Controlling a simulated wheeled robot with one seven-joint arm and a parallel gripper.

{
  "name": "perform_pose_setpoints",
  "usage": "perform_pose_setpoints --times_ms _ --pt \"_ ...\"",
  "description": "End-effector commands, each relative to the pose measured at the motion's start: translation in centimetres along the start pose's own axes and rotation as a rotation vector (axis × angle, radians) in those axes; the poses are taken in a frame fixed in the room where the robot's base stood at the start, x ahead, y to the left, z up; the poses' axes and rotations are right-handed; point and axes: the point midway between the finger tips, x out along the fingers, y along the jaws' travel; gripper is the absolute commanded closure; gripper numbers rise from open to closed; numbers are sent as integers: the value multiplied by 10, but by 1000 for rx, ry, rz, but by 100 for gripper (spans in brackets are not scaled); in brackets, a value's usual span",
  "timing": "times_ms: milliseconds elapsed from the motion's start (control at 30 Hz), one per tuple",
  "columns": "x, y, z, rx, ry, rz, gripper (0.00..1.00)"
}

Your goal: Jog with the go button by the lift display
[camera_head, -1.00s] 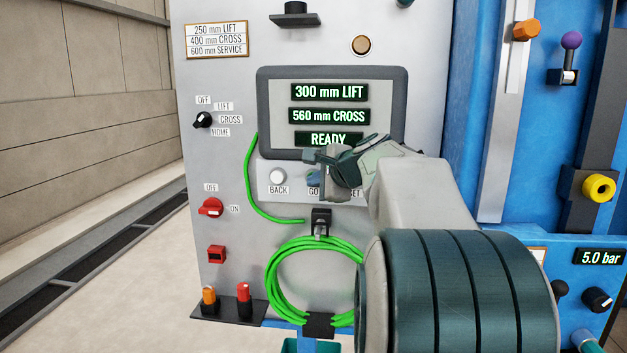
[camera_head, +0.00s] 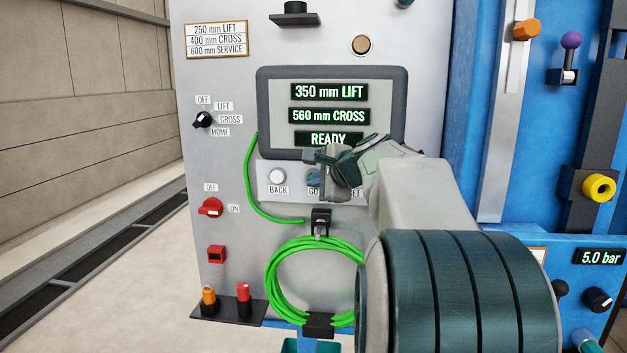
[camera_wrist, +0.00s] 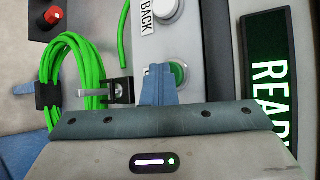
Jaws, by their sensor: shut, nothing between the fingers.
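The lift display (camera_head: 329,92) is the top line of a grey-framed screen and reads 350 mm LIFT. Below it the lines read 560 mm CROSS and READY. Under the screen is a button strip with a white BACK button (camera_head: 278,176). The green go button (camera_wrist: 179,74) shows in the wrist view, partly hidden by my gripper (camera_wrist: 158,84). My gripper is shut and empty, its blue fingertips at the button. I cannot tell whether they touch it. In the head view my gripper (camera_head: 314,178) and arm cover most of the go button and part of the RESET label.
A green cable coil (camera_head: 276,283) hangs on a hook below the strip. A black selector (camera_head: 203,120), a red switch (camera_head: 211,207) and orange and red plugs (camera_head: 244,292) are at left. Blue machinery with a yellow ring (camera_head: 599,187) stands at right.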

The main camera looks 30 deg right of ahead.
Motion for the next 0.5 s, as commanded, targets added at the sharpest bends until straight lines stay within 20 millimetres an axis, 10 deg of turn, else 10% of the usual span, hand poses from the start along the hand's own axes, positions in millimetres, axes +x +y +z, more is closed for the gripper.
perform_pose_setpoints --times_ms 500 --pt "-11 10 9 1 0 0 100"
